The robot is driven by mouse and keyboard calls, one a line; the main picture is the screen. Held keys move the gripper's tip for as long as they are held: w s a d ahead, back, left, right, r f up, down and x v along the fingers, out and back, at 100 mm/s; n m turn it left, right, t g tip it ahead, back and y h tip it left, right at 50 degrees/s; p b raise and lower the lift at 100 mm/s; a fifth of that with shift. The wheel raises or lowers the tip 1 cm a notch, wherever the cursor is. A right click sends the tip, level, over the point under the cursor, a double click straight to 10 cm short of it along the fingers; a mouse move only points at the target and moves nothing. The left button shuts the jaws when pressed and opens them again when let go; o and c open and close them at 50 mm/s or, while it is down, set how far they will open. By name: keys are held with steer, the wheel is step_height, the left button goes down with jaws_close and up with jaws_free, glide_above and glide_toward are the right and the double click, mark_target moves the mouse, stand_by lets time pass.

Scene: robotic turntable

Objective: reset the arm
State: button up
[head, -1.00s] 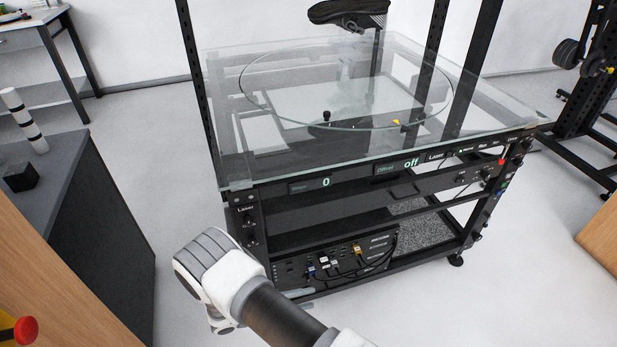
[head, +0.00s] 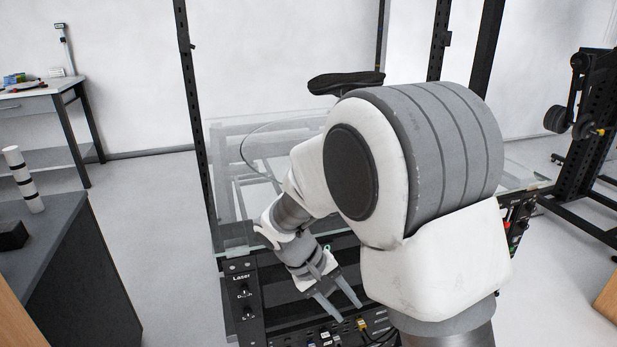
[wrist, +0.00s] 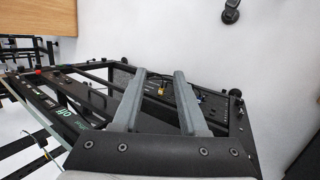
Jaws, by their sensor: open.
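My gripper (head: 338,303) is open and empty in the head view. Its two grey fingers point down and to the right, in front of the turntable rack's lower front. In the wrist view my gripper (wrist: 160,80) shows both fingers apart with nothing between them. The turntable rack (head: 245,290) is a black frame with a glass top (head: 228,215). My arm hides most of its middle and right side. In the wrist view the rack (wrist: 95,95) appears tilted, with its cables beyond the fingertips.
A dark cabinet (head: 75,270) with a white striped cylinder (head: 24,178) stands at left. A workbench (head: 45,102) is at back left. Another black rack (head: 590,150) stands at right. Floor shows between cabinet and turntable rack.

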steer(key=s+d+r+m+t+y+b, duration=0.2)
steer(key=s+d+r+t+y, duration=0.15)
steer(key=s+r, duration=0.35)
steer(key=s+d+r+m+t+y+b, duration=0.25)
steer(key=s+d+r, duration=0.2)
steer(key=s, duration=0.55)
step_height(320, 180, up, 25)
steer(key=p, duration=2.5)
steer(key=shift+w+a+n, duration=0.3)
steer(key=shift+a+n, duration=0.05)
steer(key=shift+a, duration=0.05)
